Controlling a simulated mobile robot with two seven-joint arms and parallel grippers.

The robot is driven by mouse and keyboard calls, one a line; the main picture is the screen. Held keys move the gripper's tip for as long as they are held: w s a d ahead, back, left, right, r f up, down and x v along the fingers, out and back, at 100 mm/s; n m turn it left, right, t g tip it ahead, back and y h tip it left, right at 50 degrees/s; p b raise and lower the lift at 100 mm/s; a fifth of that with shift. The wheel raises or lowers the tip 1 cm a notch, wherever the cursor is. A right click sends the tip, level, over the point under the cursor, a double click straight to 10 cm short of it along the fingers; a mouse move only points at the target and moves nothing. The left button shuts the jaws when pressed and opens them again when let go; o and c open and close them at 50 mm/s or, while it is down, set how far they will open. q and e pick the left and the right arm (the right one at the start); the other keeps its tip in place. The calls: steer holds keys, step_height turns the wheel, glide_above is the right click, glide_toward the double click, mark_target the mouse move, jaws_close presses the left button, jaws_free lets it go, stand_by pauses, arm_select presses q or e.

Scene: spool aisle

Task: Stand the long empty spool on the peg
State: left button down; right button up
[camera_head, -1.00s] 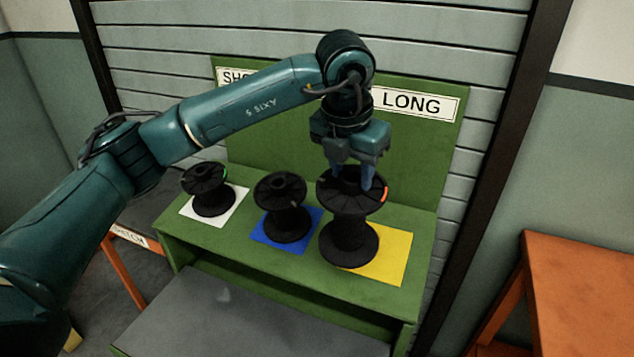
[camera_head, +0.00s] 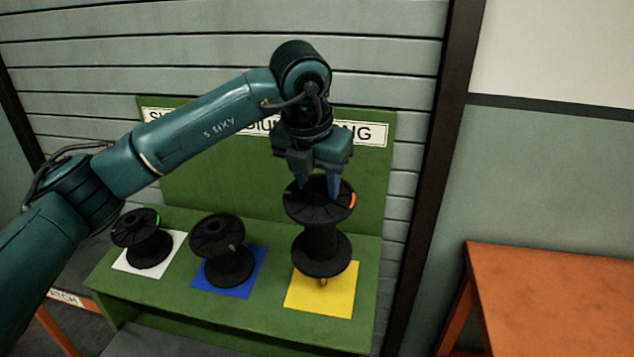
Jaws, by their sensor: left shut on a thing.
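My left gripper (camera_head: 318,182) is shut on the top of a long black spool (camera_head: 321,238), at its hub. The spool hangs upright over the back part of a yellow square (camera_head: 318,300) on the green stand. It has an orange mark on its top flange. It appears raised off the square, and a small yellowish stub (camera_head: 323,282) shows just below its lower flange; I cannot tell what it is. No bare peg shows clearly. My right gripper is not in view.
A black spool with a green mark (camera_head: 143,240) stands on a white square, and another black spool (camera_head: 224,250) on a blue square. The green stand (camera_head: 360,255) has a tall back panel with partly hidden labels. An orange table (camera_head: 555,295) at the right shows a bare top.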

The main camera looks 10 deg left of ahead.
mark_target(319, 200)
arm_select(q)
steer(key=b+x, duration=0.2)
steer(key=x, duration=0.1)
steer(key=shift+s, duration=0.2)
steer(key=shift+b+x, duration=0.6)
steer(key=shift+x, duration=0.25)
steer(key=shift+s+f, duration=0.1)
steer(key=shift+f, duration=0.1)
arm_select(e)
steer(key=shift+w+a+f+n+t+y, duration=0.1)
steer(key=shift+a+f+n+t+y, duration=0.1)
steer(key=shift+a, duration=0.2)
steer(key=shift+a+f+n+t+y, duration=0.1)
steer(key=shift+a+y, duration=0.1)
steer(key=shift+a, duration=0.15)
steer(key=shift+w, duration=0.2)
arm_select(q)
steer(key=shift+b, duration=0.5)
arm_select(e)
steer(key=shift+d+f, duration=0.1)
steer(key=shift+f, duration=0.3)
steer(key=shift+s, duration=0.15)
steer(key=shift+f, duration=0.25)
